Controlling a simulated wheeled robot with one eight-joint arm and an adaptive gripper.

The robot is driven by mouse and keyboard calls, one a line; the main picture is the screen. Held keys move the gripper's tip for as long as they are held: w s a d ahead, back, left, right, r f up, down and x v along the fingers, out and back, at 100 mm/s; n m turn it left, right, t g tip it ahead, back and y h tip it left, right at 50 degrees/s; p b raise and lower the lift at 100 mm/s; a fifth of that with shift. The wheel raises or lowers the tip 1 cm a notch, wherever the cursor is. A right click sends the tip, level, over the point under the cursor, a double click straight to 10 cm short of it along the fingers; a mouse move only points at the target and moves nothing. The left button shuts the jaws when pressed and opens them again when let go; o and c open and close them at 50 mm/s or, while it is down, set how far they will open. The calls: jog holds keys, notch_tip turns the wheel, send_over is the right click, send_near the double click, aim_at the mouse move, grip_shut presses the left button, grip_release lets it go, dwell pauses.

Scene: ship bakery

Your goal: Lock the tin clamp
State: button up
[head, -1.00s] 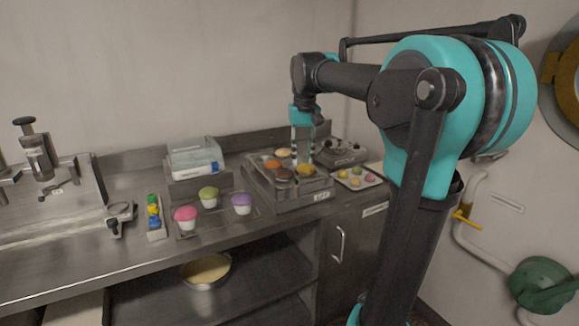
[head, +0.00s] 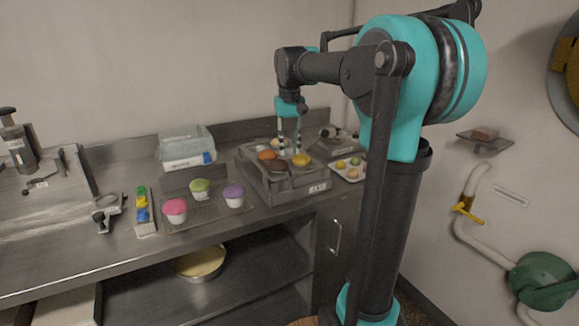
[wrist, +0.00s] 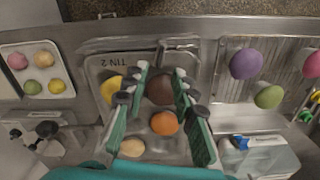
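My gripper (head: 289,150) hangs over a metal tin (head: 312,188) holding several coloured buns. In the wrist view the gripper (wrist: 160,88) has its fingers apart and empty, one on each side of a brown bun (wrist: 160,86); I cannot tell whether they touch it. The tin (wrist: 185,150) is marked "TIN 2". A small metal device with dark knobs (head: 338,136), partly hidden behind the arm, stands beyond the tin; it also shows in the wrist view (wrist: 38,130). Another small clamp-like fitting (head: 107,208) sits at the counter's front edge on the left. I cannot tell which is the tin clamp.
A tray of small buns (head: 350,168) lies right of the tin. Left of it are a rack with a pink cupcake (head: 175,210), a clear box (head: 187,150) and a coloured block strip (head: 143,210). A wall shelf (head: 485,138) and pipe valve (head: 466,208) are at right.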

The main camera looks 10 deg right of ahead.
aim_at(289, 169)
notch_tip(289, 169, down, 7)
jog(key=shift+r, duration=0.1)
jog(key=shift+c, duration=0.4)
